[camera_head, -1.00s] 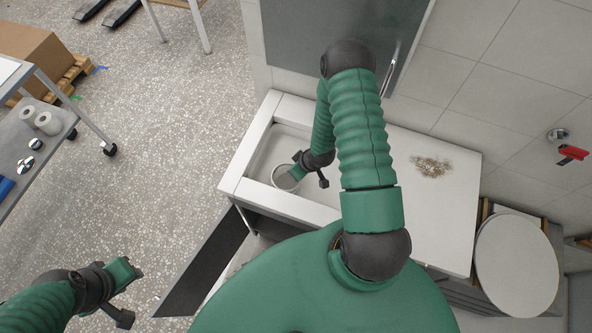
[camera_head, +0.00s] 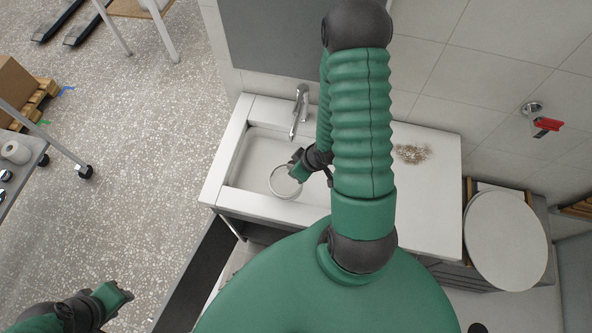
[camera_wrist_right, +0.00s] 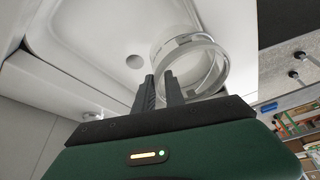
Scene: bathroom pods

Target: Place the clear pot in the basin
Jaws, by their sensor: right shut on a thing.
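The clear pot (camera_head: 285,181) is a round glass vessel with a pale rim. It appears over the front right part of the white basin (camera_head: 240,165) in the head view. My right gripper (camera_head: 298,168) is shut on the pot's rim. I cannot tell whether the pot touches the basin floor. My left gripper (camera_head: 122,292) is empty, low at the left; its jaw opening is unclear.
A chrome faucet (camera_head: 299,108) stands at the basin's back edge. The counter (camera_head: 430,190) to the right carries a patch of brown grains (camera_head: 412,153). A round white toilet lid (camera_head: 507,240) is further right. A grey cart (camera_head: 25,160) stands at the left.

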